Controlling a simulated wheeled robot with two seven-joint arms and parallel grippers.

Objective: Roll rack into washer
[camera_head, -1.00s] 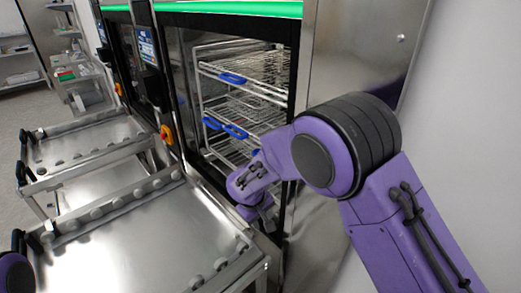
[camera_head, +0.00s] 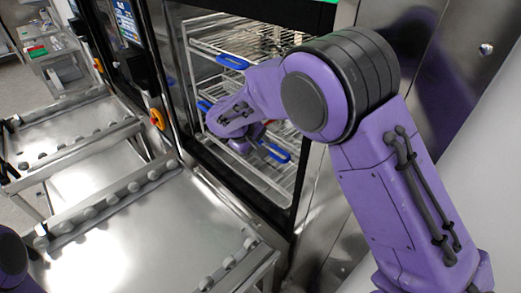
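The wire rack (camera_head: 209,33) with blue handles stands inside the washer's open chamber, on several levels. A blue handle (camera_head: 232,62) shows on an upper level and another (camera_head: 276,152) lower down. The washer (camera_head: 342,14) has a steel front around the dark-edged opening. My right arm reaches in from the right across the opening. Its gripper end (camera_head: 243,143) is at the front of the rack by the lower blue handles. The fingertips are too small and hidden to judge, and I cannot tell whether they touch the rack. My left gripper is outside the view.
A steel roller table (camera_head: 150,232) stands in front of the washer, its top bare. A second roller table (camera_head: 85,183) and another washer stand to the left. Orange knobs (camera_head: 157,118) stick out beside the opening. A wall is close on the right.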

